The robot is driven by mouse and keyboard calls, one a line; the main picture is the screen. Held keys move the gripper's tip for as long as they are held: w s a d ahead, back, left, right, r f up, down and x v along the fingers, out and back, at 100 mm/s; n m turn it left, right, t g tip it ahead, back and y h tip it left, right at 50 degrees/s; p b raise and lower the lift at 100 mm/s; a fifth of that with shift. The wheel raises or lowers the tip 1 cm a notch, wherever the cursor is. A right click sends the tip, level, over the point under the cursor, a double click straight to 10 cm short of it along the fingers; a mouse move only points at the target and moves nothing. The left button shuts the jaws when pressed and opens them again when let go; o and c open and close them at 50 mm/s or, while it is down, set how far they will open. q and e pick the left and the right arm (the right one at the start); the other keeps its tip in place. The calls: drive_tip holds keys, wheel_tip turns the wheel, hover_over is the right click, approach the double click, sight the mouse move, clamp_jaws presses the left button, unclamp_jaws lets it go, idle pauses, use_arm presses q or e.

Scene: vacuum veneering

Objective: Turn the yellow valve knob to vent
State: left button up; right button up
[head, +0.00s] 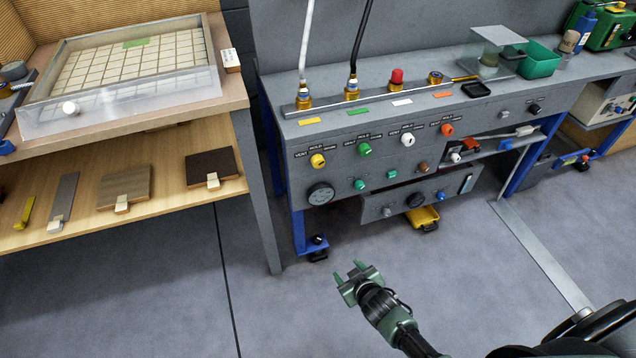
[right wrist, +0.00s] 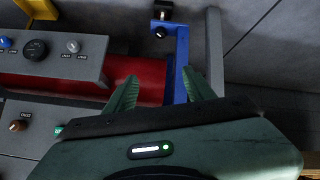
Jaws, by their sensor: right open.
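The yellow valve knob (head: 318,160) is at the left end of a row of knobs on the grey front panel, with VENT and HOLD labels around it. Its exact pointing direction is too small to tell. My right gripper (head: 356,270) is open and empty, low in front of the bench and below the knob, apart from it. In the right wrist view its two green fingers (right wrist: 158,92) are spread with nothing between them. The yellow knob does not show in that view. My left gripper is not in view.
Green (head: 365,149), white (head: 408,140) and orange (head: 447,130) knobs sit in the same row. A round gauge (head: 320,193) is below the yellow knob. A lower panel (head: 417,199) juts out at right. A wooden table (head: 262,200) stands at left; the floor ahead is clear.

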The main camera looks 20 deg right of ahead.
drive_tip(key=w+a+r+t+b, duration=0.1)
drive_tip(key=w+r+t+b, duration=0.35)
drive_tip(key=w+r, duration=0.45)
drive_tip(key=t+b, duration=0.4)
drive_tip(key=b, duration=0.2)
approach(319, 164)
drive_tip(key=w, duration=0.2)
drive_tip(key=shift+n, duration=0.3)
drive_tip(key=w+b, duration=0.1)
drive_tip(key=w, duration=0.5)
drive_tip(key=shift+w+r, duration=0.15)
drive_tip(key=shift+w, duration=0.15)
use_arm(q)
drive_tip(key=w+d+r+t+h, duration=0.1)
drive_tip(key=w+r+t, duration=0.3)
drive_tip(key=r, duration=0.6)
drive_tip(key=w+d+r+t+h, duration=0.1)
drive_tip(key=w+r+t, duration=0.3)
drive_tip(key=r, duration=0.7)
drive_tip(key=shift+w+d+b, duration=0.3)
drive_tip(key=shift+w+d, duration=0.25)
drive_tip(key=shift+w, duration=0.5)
use_arm(e)
drive_tip(key=shift+w, duration=0.5)
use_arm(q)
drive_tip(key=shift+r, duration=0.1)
use_arm(e)
clamp_jaws()
